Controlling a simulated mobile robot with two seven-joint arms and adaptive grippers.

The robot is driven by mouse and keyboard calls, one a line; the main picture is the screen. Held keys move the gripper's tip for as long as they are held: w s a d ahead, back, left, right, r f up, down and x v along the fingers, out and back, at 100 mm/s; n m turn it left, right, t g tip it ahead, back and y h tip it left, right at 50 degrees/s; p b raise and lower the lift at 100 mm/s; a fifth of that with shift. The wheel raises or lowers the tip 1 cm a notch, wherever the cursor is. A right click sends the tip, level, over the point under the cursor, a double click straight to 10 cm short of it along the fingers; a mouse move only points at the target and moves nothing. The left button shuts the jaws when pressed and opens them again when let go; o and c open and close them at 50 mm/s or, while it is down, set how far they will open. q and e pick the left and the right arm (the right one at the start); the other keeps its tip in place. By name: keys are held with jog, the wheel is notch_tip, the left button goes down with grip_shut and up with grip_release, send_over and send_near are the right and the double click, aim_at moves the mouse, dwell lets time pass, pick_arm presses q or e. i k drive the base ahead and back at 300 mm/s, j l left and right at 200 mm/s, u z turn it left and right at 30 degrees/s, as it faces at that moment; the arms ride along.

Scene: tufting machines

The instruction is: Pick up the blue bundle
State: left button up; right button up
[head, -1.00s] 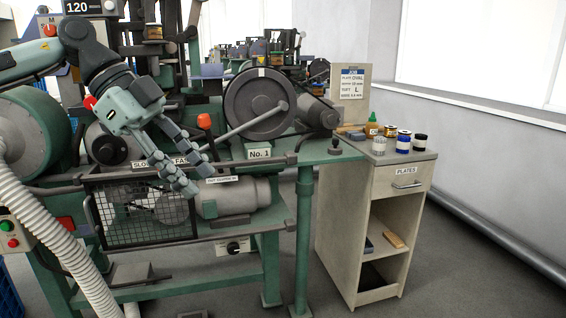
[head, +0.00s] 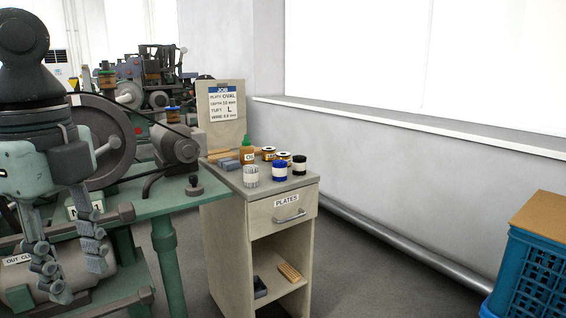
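The blue bundle (head: 279,171) is a short upright cylinder, blue with a pale band, standing near the front edge of the cabinet top (head: 226,176). It stands between a white-grey bundle (head: 251,177) on its left and a black bundle (head: 299,166) on its right. My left gripper (head: 76,274) is at the lower left in front of the green machine, fingers pointing down and spread apart, with nothing between them. It is well to the left of the bundle and apart from it. My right gripper is out of view.
Behind the bundles stand an orange OIL bottle (head: 248,152) and wire spools (head: 268,153). A job board (head: 227,105) rises at the cabinet's back left. The machine's green table (head: 150,204) lies between gripper and cabinet. A blue crate (head: 535,270) is at far right; floor between is clear.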

aim_at(278, 167)
jog(key=i+l, duration=0.3)
jog(key=i, duration=0.25)
jog(key=i+l+u, duration=0.1)
jog(key=i+l, duration=0.2)
jog(key=i, duration=0.25)
jog(key=i+l, duration=0.4)
jog(key=i, duration=0.15)
jog(key=i+l, duration=0.35)
jog(key=i, duration=0.2)
jog(key=j+u, duration=0.05)
